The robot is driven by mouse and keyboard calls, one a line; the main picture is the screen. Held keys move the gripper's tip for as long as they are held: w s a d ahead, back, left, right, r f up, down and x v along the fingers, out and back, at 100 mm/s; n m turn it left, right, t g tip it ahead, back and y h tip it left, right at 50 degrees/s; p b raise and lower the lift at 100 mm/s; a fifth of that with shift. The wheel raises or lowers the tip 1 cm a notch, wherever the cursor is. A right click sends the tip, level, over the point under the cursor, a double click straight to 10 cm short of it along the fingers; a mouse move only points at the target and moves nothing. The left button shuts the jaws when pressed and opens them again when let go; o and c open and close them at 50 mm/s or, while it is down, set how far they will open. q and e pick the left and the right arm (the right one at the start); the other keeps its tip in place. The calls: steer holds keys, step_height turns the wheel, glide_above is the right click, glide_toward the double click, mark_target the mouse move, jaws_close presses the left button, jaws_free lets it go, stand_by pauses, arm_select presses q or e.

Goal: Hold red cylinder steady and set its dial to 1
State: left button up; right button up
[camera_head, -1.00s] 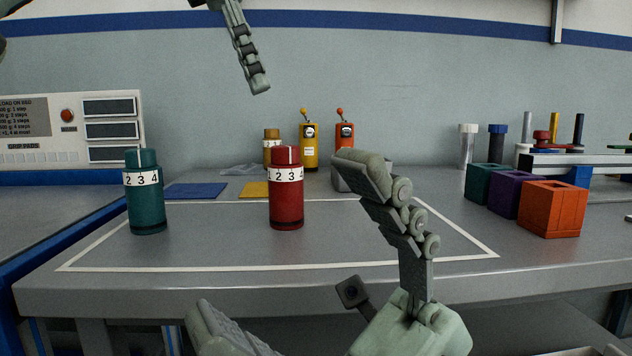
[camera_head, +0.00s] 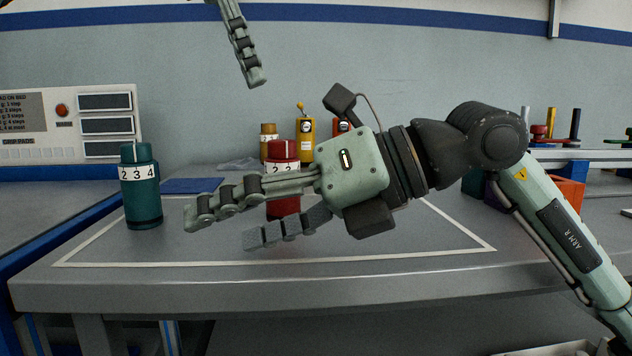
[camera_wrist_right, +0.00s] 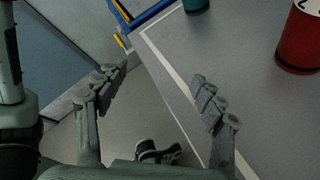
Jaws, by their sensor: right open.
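The red cylinder (camera_head: 283,150) stands upright on the table, partly hidden behind my right gripper (camera_head: 220,232). Its red cap shows, with part of the white numbered band below it. The dial setting cannot be read. My right gripper is open and empty, in front of the cylinder, its fingers pointing left across it. In the right wrist view, the red cylinder (camera_wrist_right: 300,45) is at the upper right, outside the open fingers (camera_wrist_right: 158,77). My left gripper (camera_head: 248,55) hangs high at the top, above the table; only one finger shows, so its opening cannot be told.
A teal cylinder (camera_head: 142,195) with a numbered band stands at the left. Yellow (camera_head: 305,138) and orange (camera_head: 341,126) dispensers stand behind. An orange box (camera_head: 568,190) is at the right, partly behind my right arm. A panel (camera_head: 70,122) stands back left. The front left tabletop is clear.

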mark_target(276, 209)
steer(key=w+d+t+h, duration=0.1)
steer(key=w+d+t, duration=0.1)
steer(key=w, duration=0.1)
steer(key=w+d+r+t+h, duration=0.1)
steer(key=w+d+t+h, duration=0.1)
steer(key=w+d, duration=0.1)
steer(key=w+d+t+h, duration=0.1)
steer(key=w+d+t, duration=0.2)
steer(key=shift+w+r+h, duration=0.25)
steer(key=shift+w+h, duration=0.05)
steer(key=shift+w, duration=0.4)
steer(key=shift+x, duration=3.55)
steer(key=shift+w, duration=0.1)
steer(key=shift+c, duration=0.6)
